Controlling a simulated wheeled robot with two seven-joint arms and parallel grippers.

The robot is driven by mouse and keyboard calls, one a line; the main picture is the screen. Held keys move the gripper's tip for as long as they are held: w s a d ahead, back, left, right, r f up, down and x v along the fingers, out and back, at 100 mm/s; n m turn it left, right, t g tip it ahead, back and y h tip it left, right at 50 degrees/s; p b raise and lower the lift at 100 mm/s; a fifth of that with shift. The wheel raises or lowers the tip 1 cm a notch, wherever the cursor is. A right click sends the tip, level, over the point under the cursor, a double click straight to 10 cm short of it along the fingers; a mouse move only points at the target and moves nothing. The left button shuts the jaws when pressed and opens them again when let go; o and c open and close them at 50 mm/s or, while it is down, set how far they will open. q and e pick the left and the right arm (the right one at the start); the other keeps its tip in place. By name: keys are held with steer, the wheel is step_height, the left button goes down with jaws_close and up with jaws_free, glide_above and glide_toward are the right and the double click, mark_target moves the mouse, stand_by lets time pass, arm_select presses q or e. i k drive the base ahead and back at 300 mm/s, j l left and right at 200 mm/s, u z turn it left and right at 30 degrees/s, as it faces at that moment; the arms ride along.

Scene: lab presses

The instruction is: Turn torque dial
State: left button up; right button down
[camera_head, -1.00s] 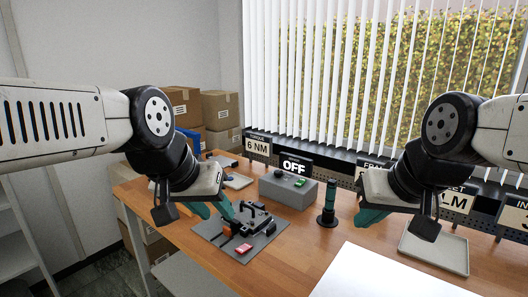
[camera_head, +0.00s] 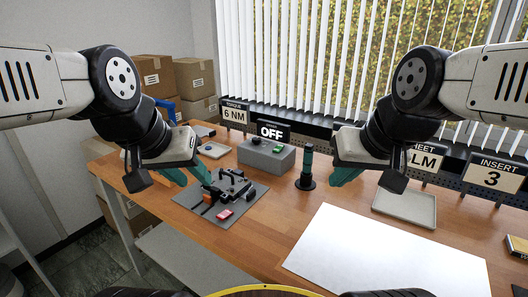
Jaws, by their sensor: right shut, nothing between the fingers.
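A sign reading TORQUE 6 NM (camera_head: 234,113) stands at the back left of the table. In front of the OFF sign (camera_head: 272,131) is a grey control box (camera_head: 268,158) with a black knob (camera_head: 256,141) and a green button (camera_head: 278,149). I cannot tell which part is the torque dial. My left gripper (camera_head: 190,177) has its teal fingers apart and empty, above the left edge of a grey plate with a black fixture (camera_head: 228,190). My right gripper (camera_head: 342,178) is shut and empty, right of the dark-and-teal upright tool (camera_head: 306,168).
A white sheet (camera_head: 380,255) covers the front right of the table (camera_head: 260,255). An empty grey tray (camera_head: 405,208) lies behind it. An INSERT 3 sign (camera_head: 493,174) stands at the right. Cardboard boxes (camera_head: 152,75) are stacked behind the table at left.

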mark_target(256, 140)
steer(key=i+j+u, duration=0.2)
steer(key=j, duration=0.2)
steer(key=i+j+u, duration=0.2)
steer(key=j, duration=0.15)
steer(key=i+j+u, duration=0.15)
steer(key=i+j, duration=0.1)
steer(key=j, duration=0.1)
